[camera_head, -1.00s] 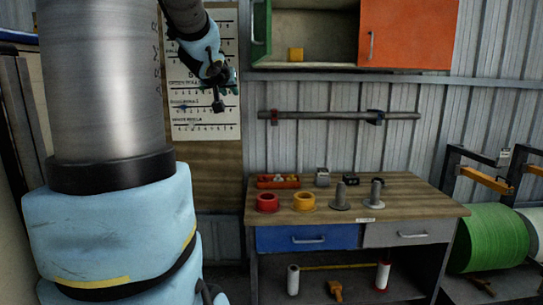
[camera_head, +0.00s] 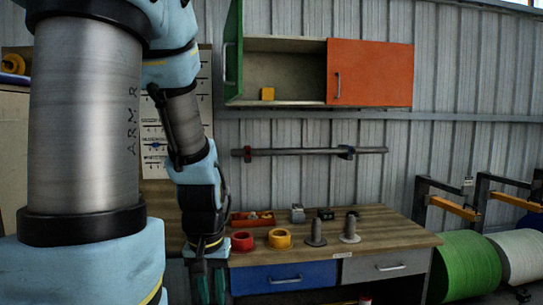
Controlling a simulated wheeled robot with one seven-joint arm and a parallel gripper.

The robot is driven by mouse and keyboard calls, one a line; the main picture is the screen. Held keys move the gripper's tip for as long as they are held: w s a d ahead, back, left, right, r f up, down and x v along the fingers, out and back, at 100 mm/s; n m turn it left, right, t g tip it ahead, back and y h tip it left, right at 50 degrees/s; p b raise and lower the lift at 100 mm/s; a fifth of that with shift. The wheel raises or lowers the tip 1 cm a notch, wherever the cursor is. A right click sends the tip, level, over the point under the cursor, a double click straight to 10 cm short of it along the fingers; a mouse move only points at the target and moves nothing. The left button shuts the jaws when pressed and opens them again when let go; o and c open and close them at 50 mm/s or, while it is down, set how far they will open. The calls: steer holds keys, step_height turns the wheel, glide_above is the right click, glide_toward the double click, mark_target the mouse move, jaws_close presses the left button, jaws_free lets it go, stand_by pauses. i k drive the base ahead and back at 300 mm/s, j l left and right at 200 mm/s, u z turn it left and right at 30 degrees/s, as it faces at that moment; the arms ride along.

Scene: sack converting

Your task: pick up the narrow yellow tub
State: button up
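A round yellow-orange ring-like piece (camera_head: 280,239) lies on the workbench. My gripper (camera_head: 209,290) points down in front of the bench's left end, far below the cabinet and left of the yellow ring. Its fingers look apart, with nothing seen between them; the tips run to the picture's bottom edge.
The wall cabinet has an open green door (camera_head: 233,50) and a shut orange door (camera_head: 370,73). On the workbench (camera_head: 390,228) are a red ring (camera_head: 242,241), a red tray (camera_head: 253,218) and two grey spindles. A bar (camera_head: 310,151) hangs on the wall. Large rolls stand at right.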

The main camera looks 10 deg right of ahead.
mark_target(266, 94)
steer(key=l+u, duration=0.2)
steer(key=u, duration=0.95)
steer(key=l+u, duration=0.25)
steer(key=l, duration=0.2)
steer(key=k+l+u, duration=0.1)
steer(key=l+u, duration=0.2)
steer(key=k+l+u, duration=0.1)
steer(key=l+u, duration=0.15)
steer(key=l, duration=0.25)
steer(key=k+l+u, duration=0.25)
steer(key=l, duration=0.15)
steer(key=l+u, duration=0.3)
steer(key=k+l, duration=0.05)
